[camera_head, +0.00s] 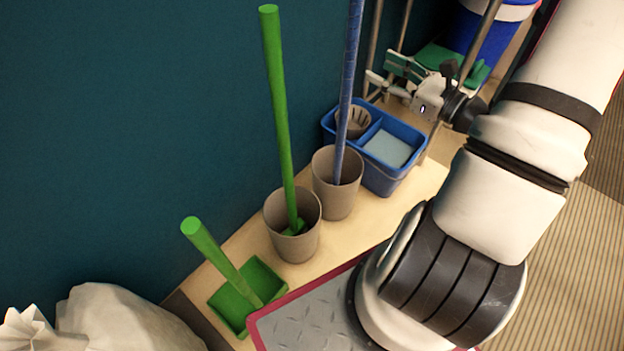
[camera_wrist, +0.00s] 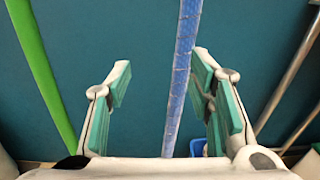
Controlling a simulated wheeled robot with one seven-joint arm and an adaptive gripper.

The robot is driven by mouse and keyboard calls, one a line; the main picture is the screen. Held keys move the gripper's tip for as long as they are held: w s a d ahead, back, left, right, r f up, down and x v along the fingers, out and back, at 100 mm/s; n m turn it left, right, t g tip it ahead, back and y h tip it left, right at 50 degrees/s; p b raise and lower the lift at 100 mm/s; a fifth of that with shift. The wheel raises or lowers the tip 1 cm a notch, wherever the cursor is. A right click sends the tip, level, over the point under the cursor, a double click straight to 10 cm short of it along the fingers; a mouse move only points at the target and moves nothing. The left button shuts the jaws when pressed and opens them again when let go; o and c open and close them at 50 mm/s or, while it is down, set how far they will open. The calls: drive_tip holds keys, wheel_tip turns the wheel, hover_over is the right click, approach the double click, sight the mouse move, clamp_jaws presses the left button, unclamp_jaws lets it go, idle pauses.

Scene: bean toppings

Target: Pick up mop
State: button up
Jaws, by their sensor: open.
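The likely mop is a long blue pole (camera_head: 347,85) standing nearly upright in a grey-brown bin (camera_head: 335,200); its lower end is hidden inside. My gripper (camera_head: 384,77) is open and empty, just right of the pole's upper part. In the wrist view my gripper (camera_wrist: 160,78) has its green-padded fingers spread. The blue pole (camera_wrist: 181,80) shows in the gap between them, nearer the right finger. I cannot tell how far beyond the fingertips it stands.
A green pole (camera_head: 279,110) stands in a second bin (camera_head: 292,240). A green dustpan (camera_head: 235,292) is in front. A blue caddy (camera_head: 405,135) sits behind the bins. Metal poles (camera_head: 375,45) and a blue bucket (camera_head: 485,35) are near my gripper. A dark teal wall (camera_head: 130,120) lies behind.

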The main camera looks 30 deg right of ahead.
sight(355, 57)
drive_tip(key=w+f, duration=0.1)
drive_tip(key=w, duration=0.1)
drive_tip(key=w+f+m+h+b, duration=0.1)
drive_tip(key=w, duration=0.2)
drive_tip(key=w+f+m+h, duration=0.1)
drive_tip(key=w, duration=0.1)
drive_tip(key=shift+w+d+t+b, duration=0.1)
drive_tip(key=shift+w+t+b, duration=0.2)
drive_tip(key=shift+b, duration=0.1)
drive_tip(key=shift+w+f+b, duration=0.15)
drive_tip(key=shift+w+b, duration=0.3)
drive_tip(key=shift+w, duration=0.95)
drive_tip(key=shift+w+f+b, duration=0.1)
drive_tip(key=shift+w+b, duration=0.35)
drive_tip(key=shift+w, duration=0.95)
drive_tip(key=shift+c, duration=0.6)
drive_tip(key=shift+r, duration=0.1)
clamp_jaws()
